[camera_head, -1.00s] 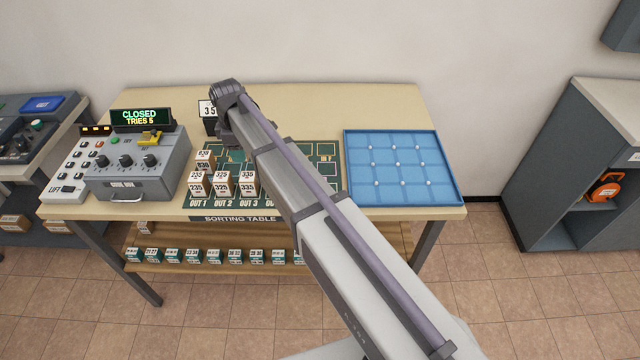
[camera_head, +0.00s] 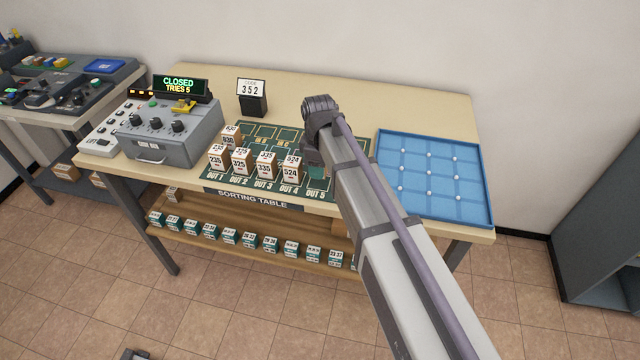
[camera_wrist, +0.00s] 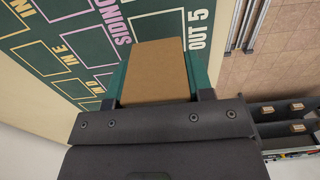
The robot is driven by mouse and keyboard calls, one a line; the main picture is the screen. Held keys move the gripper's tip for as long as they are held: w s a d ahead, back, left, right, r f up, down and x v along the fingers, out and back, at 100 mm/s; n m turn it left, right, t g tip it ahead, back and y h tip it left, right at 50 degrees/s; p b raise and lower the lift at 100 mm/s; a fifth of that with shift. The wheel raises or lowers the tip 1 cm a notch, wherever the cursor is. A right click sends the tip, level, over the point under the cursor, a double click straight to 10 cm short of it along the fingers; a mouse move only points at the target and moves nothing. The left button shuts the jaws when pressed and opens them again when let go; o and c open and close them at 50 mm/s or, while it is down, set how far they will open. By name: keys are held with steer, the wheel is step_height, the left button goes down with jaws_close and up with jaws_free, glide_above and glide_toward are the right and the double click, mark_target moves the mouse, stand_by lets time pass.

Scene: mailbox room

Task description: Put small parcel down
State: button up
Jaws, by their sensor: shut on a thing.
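The small parcel (camera_wrist: 155,70) is a plain brown box in the wrist view. My gripper (camera_wrist: 158,88) is shut on it, with a teal finger on each side. The parcel is at the OUT 5 lettering of the green sorting mat (camera_wrist: 65,30); I cannot tell whether it touches the mat. In the head view my gripper (camera_head: 316,170) is over the right part of the mat, and my arm hides the held parcel.
Labelled parcels stand at OUT 1 to OUT 4, including 524 (camera_head: 291,170) nearest my gripper. A blue tray (camera_head: 378,175) lies to the right. A 352 code sign (camera_head: 252,100) and a grey control box (camera_head: 165,135) stand left.

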step_height(320, 180, down, 4)
steer(key=b, duration=0.4)
steer(key=shift+r+p, duration=0.3)
steer(key=shift+r, duration=0.05)
steer(key=shift+f, duration=0.25)
steer(key=o, duration=1)
steer(key=shift+c, duration=0.2)
step_height(320, 180, up, 13)
steer(key=p, duration=1.2)
steer(key=shift+d+f, duration=0.1)
steer(key=shift+f, duration=0.15)
steer(key=shift+s+d, duration=0.1)
steer(key=shift+s, duration=0.05)
steer(key=s+d+m, duration=1.5)
steer(key=s+d, duration=0.3)
steer(key=shift+m, duration=0.3)
